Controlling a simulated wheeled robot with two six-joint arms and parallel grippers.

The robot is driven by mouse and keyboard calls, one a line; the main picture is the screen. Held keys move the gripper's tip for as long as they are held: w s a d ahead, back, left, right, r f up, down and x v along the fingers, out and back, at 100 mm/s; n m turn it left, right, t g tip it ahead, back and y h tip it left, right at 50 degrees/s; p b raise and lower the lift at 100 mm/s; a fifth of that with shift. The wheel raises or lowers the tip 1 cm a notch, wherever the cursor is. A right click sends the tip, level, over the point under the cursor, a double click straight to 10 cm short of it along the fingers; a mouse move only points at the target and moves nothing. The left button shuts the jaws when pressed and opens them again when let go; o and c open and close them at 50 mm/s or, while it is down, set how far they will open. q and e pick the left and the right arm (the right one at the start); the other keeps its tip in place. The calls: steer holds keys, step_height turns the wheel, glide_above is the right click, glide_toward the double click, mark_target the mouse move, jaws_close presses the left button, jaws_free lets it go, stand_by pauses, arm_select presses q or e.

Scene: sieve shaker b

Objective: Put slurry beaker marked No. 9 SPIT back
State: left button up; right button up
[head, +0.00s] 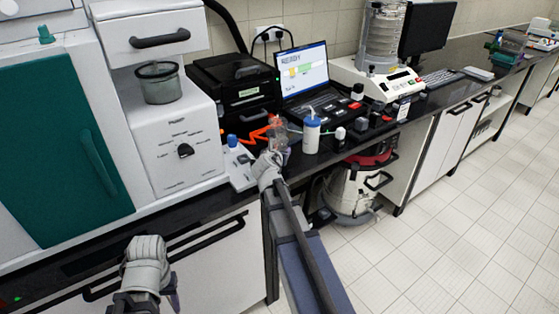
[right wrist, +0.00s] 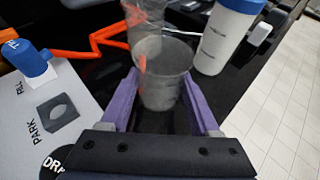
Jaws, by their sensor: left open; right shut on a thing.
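My right gripper (right wrist: 162,92) is shut on a small clear beaker (right wrist: 165,72) with a greyish tint, held upright between its purple fingers. No marking on it is readable, so I cannot tell whether it is No. 9 SPIT. In the head view the right gripper (head: 272,160) is over the bench's front edge, with the beaker mostly hidden. A second clear vessel (right wrist: 142,14) is just behind the held one, beside an orange bracket (right wrist: 98,40). My left gripper (head: 147,268) is open and empty, low in front of the bench.
A white board (right wrist: 25,105) marked FILL and PARK carries a grey block with a round recess (right wrist: 58,111) and a blue-capped part (right wrist: 27,60). A white bottle (head: 312,136) stands close on the right. A laptop (head: 302,75) and black printer (head: 235,92) stand behind.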

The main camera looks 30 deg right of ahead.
arm_select(q)
steer(key=shift+f+b, duration=0.8)
steer(key=shift+f, duration=0.45)
arm_select(e)
steer(key=shift+f, duration=1.3)
steer(key=shift+f, duration=0.2)
steer(key=o, duration=1.1)
steer(key=shift+r, duration=0.1)
arm_select(q)
steer(key=shift+f, duration=0.15)
arm_select(e)
steer(key=shift+r, duration=0.1)
steer(key=shift+s+a+r, duration=0.1)
steer(key=shift+s+r, duration=0.05)
steer(key=shift+r, duration=0.05)
steer(key=p+v, duration=0.4)
steer(key=v, duration=0.7)
steer(key=shift+s+a+p, duration=0.2)
steer(key=shift+p, duration=0.1)
arm_select(q)
step_height(320, 180, up, 5)
steer(key=shift+f, duration=0.1)
